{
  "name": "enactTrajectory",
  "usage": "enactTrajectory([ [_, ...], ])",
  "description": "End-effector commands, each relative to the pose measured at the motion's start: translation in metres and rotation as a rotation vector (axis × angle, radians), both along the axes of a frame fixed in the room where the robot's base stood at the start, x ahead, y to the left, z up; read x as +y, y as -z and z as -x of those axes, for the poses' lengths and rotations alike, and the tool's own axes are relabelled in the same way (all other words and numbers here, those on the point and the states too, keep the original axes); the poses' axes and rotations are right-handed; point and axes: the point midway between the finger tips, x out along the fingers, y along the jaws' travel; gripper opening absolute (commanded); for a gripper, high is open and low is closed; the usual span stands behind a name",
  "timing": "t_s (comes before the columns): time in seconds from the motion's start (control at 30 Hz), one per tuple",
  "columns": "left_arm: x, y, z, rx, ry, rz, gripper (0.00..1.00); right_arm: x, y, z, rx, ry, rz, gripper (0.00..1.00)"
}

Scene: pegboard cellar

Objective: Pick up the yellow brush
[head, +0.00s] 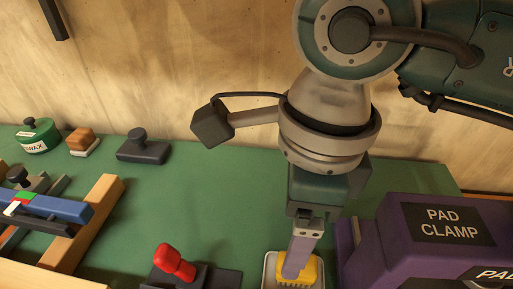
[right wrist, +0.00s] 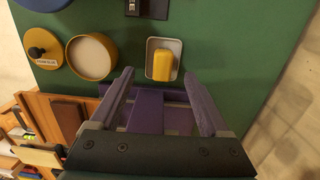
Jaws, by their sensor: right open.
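The yellow brush (head: 312,270) sits in a small pale tray (head: 268,268) at the bottom edge of the head view, partly hidden behind my gripper finger. In the right wrist view the brush (right wrist: 163,65) lies in the tray (right wrist: 151,46), just beyond the fingertips. My right gripper (head: 298,268) points down at the brush in the head view. In the right wrist view its two fingers (right wrist: 158,74) are spread wide with nothing between them, roughly in line with the brush. Whether a finger touches the brush I cannot tell. My left gripper is not in view.
A purple pad clamp (head: 390,240) stands close right of the tray. A red-handled tool (head: 175,262) is to the left. A green wax tin (head: 38,135), a wood block (head: 82,140) and a dark knobbed block (head: 143,147) sit at the back left. The green middle is clear.

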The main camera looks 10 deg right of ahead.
Motion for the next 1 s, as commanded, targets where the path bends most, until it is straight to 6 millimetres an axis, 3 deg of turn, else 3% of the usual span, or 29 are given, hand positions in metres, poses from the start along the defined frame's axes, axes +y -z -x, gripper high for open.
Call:
enactTrajectory([
  [0.13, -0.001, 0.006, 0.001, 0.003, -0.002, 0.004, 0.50, -0.015, 0.018, -0.004, -0.007, 0.003, 0.066, 0.80],
  [0.47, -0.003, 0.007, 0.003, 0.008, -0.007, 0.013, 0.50, -0.014, 0.056, -0.003, -0.008, 0.002, 0.060, 0.80],
  [0.7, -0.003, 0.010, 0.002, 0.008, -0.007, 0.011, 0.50, -0.016, 0.094, 0.001, -0.007, 0.002, 0.059, 0.80],
  [1.0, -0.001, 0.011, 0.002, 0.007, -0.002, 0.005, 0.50, -0.016, 0.103, 0.000, -0.010, 0.001, 0.058, 0.80],
])
